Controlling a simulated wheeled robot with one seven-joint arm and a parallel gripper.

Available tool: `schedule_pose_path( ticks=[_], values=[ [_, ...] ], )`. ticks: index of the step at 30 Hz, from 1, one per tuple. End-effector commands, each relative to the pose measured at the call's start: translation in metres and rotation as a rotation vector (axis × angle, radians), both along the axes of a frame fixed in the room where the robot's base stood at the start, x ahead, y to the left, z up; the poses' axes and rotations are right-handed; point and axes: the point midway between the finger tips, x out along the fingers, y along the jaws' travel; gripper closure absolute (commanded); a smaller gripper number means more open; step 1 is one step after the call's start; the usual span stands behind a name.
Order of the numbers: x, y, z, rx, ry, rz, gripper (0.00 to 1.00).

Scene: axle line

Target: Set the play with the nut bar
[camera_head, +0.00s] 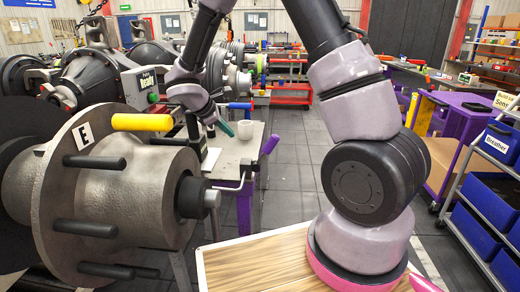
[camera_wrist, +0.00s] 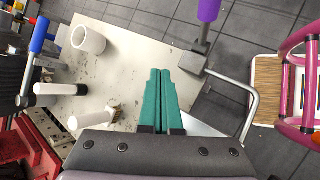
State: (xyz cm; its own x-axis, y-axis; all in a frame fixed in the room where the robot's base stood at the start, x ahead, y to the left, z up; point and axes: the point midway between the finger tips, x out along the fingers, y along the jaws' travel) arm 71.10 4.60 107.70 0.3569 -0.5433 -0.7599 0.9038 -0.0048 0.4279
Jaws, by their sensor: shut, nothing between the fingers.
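A large grey hub (camera_head: 110,195) marked "E" fills the left of the head view, with black studs and a dark spindle end (camera_head: 197,198) facing right. A yellow bar-like handle (camera_head: 142,122) shows at the hub's upper edge; I cannot tell whether it is the nut bar. A purple-handled tool with a grey metal head (camera_wrist: 207,25) is at the bench edge in the wrist view. My gripper (camera_head: 226,128) is above the bench behind the hub. Its green fingers (camera_wrist: 160,72) are together and empty in the wrist view, apart from the purple-handled tool.
The light bench top (camera_wrist: 135,50) bears a white ring-shaped cup (camera_wrist: 88,40), a white-handled brush (camera_wrist: 95,117) and a blue-handled tool (camera_wrist: 39,35). Blue bins (camera_head: 478,215) line the right. The middle floor is clear.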

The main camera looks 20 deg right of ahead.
Motion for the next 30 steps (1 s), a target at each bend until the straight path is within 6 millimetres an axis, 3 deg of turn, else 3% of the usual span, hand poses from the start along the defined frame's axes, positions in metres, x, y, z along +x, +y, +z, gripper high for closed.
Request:
schedule_pose_path(
  ticks=[11,30],
  values=[
    [-0.002,-0.007,-0.003,0.0,0.001,-0.003,1.0],
    [-0.027,-0.067,-0.041,0.0,-0.001,-0.003,1.0]
  ],
)
